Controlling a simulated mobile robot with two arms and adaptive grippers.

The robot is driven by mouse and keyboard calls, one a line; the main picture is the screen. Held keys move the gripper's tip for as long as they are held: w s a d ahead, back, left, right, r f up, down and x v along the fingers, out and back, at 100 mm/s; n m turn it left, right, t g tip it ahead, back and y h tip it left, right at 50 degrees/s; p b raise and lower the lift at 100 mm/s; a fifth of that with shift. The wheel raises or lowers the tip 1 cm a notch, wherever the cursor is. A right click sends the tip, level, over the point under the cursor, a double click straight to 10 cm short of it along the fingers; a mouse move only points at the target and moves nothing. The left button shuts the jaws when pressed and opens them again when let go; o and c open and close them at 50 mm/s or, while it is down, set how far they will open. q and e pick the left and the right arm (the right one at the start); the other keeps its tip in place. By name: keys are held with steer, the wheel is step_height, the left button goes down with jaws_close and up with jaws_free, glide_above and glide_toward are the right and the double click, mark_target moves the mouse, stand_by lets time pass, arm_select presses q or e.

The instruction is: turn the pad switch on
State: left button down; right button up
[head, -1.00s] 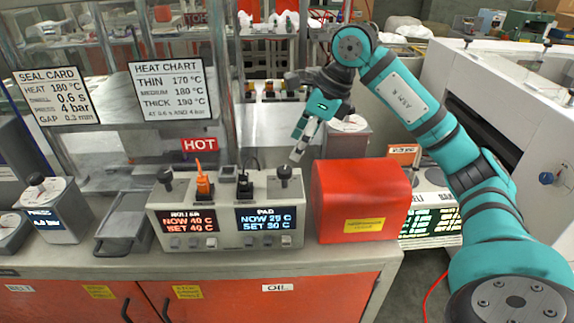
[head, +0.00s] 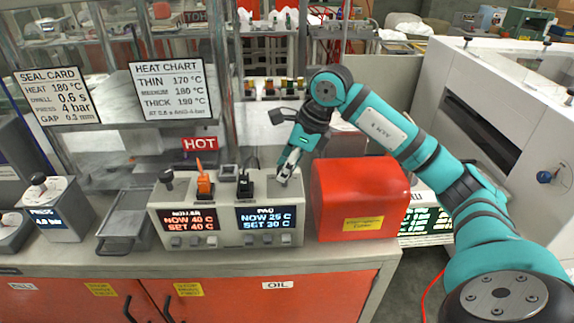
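A grey control box (head: 228,240) stands on the counter with a ROLLER screen (head: 190,220) on its left and a PAD screen (head: 265,218) on its right. The PAD screen appears to read NOW 25 C, SET 30 C. The dark knob-like switch on top above the PAD screen is hidden by my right gripper (head: 288,168). The gripper points down with its fingertips at that spot. Whether it is shut on the switch is not clear. The matching dark switch (head: 167,179) above the ROLLER screen shows upright. My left gripper is not in view.
An orange lever (head: 204,184) and a black lever (head: 245,184) stand between the switches. A red box (head: 360,195) stands close on the right. A grey tray (head: 124,222) and a PRESS unit (head: 62,212) lie left. Sign cards stand behind.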

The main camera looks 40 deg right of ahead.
steer(key=c, duration=0.6)
steer(key=m+t+h+b, duration=0.1)
steer(key=m, duration=0.2)
steer(key=shift+a+r+m+h+b, duration=0.1)
steer(key=shift+m+h+b, duration=0.35)
steer(key=shift+m, duration=1.05)
steer(key=o, duration=1.2)
steer(key=shift+c, duration=0.2)
steer(key=shift+s, duration=0.1)
